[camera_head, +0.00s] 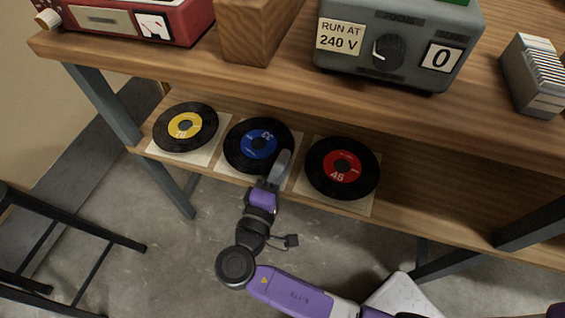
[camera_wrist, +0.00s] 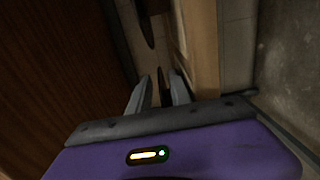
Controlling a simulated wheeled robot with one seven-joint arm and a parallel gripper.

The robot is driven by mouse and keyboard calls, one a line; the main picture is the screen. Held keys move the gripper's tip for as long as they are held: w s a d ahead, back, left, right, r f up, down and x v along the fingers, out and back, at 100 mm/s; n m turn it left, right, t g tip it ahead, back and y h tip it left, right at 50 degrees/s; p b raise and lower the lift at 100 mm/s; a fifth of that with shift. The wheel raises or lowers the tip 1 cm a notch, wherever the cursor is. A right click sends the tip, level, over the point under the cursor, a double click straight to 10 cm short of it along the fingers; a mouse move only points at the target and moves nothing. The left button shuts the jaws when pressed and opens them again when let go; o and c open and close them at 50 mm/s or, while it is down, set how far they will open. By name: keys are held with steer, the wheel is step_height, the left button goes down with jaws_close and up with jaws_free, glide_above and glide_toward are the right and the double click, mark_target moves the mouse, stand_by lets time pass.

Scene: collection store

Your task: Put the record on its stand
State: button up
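Three black records lie in a row on the lower shelf, each on a pale square: one with a yellow label (camera_head: 186,125), one with a blue label (camera_head: 258,144) and one with a red label (camera_head: 342,167). My gripper (camera_head: 282,162) is at the right front edge of the blue-label record and covers part of it. In the wrist view my gripper's fingers (camera_wrist: 160,93) stand apart, with a thin dark edge between them, perhaps a record's. I cannot tell whether they touch it. I cannot clearly make out the stand; a wooden block (camera_head: 254,35) on the tabletop shows only its lower part.
The wooden tabletop (camera_head: 200,62) overhangs the lower shelf (camera_head: 425,190). On top are a red device (camera_head: 125,22), a grey box with a knob (camera_head: 388,50) and a grey holder of cards (camera_head: 535,75). A dark stool (camera_head: 60,245) stands at left. Grey floor is in front.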

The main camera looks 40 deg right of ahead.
steer(key=shift+r, duration=0.25)
steer(key=p+v, duration=0.2)
steer(key=v, duration=1)
steer(key=shift+p, duration=0.35)
steer(key=shift+f, duration=0.2)
